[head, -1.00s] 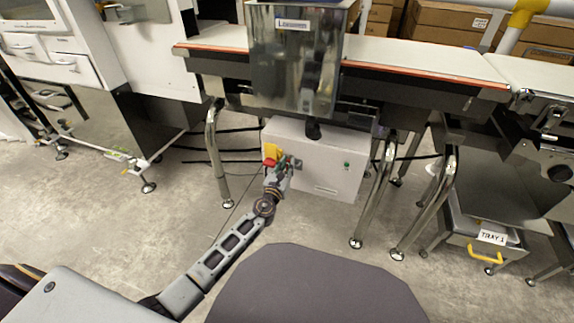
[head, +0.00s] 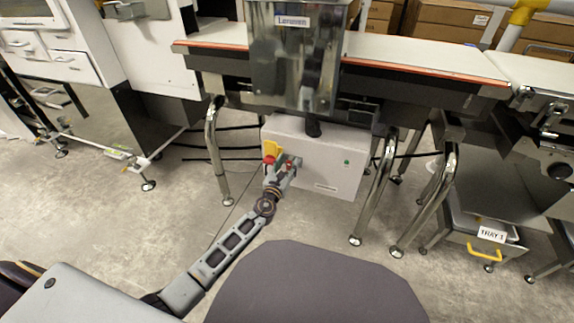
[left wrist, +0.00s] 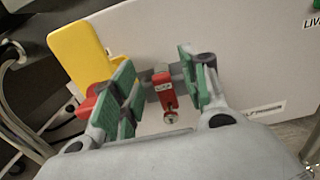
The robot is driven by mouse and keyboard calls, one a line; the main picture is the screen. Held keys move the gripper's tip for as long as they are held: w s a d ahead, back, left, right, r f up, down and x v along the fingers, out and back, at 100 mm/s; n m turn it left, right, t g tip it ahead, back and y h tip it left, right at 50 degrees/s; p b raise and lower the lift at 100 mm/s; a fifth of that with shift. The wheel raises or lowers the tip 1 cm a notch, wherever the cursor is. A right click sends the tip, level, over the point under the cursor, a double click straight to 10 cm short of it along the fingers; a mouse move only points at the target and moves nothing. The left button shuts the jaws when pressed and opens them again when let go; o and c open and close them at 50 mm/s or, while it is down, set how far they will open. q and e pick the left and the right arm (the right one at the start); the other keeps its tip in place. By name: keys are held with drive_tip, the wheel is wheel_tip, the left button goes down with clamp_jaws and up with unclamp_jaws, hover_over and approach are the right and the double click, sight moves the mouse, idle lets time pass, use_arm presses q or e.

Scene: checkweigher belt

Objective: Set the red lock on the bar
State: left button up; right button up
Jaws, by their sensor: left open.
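The red lock (left wrist: 164,90), with a pale label and a keyhole-like metal end, is between the finger pads of my open left gripper (left wrist: 160,88) in the left wrist view. Gaps show beside the lock, so the fingers do not grip it. It appears to hang at a grey bar-like piece (left wrist: 177,70), but its shackle is too small to make out. My right gripper is not in view.
A yellow plate (left wrist: 78,50) with a red knob (left wrist: 88,103) is close left of the fingers. The white cabinet (head: 325,165) stands under the belt (head: 420,56), between shiny metal legs (head: 215,150). The floor in front is open.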

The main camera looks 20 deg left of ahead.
use_arm(q)
drive_tip(key=shift+s, duration=0.1)
drive_tip(key=s, duration=1.1)
drive_tip(key=shift+s+a+f, duration=0.15)
drive_tip(key=shift+s+a, duration=0.05)
drive_tip(key=shift+s, duration=0.2)
idle(0.8)
wheel_tip(320, 180, up, 9)
drive_tip(key=p, duration=0.9)
drive_tip(key=shift+r+p, duration=0.5)
drive_tip(key=shift+p, duration=0.1)
